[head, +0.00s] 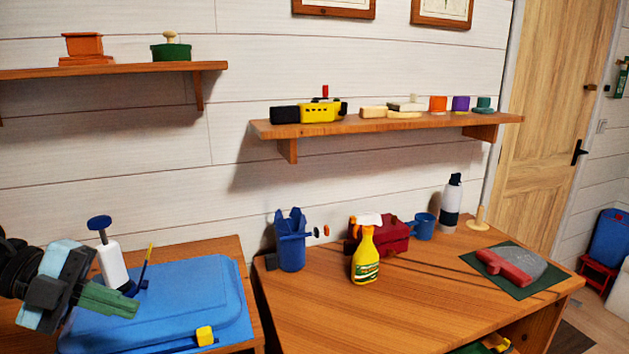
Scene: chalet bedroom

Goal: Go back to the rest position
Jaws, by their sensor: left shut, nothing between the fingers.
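My left gripper (112,301) comes in from the left edge of the head view, over the left table. Its green fingers are shut with nothing between them, pointing right above the blue closed case (215,290). A white bottle with a dark blue top (112,268) stands just behind the fingers. A thin yellow-tipped stick (146,265) rises beside the fingertips; I cannot tell whether they touch it. My right gripper is not in view.
A yellow block (205,336) is at the case's front. The right table (330,325) holds a blue container (291,245), a yellow spray bottle (366,262), a red box (396,236) and a dark green mat (540,285). Two wall shelves hang above. The right table's front is clear.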

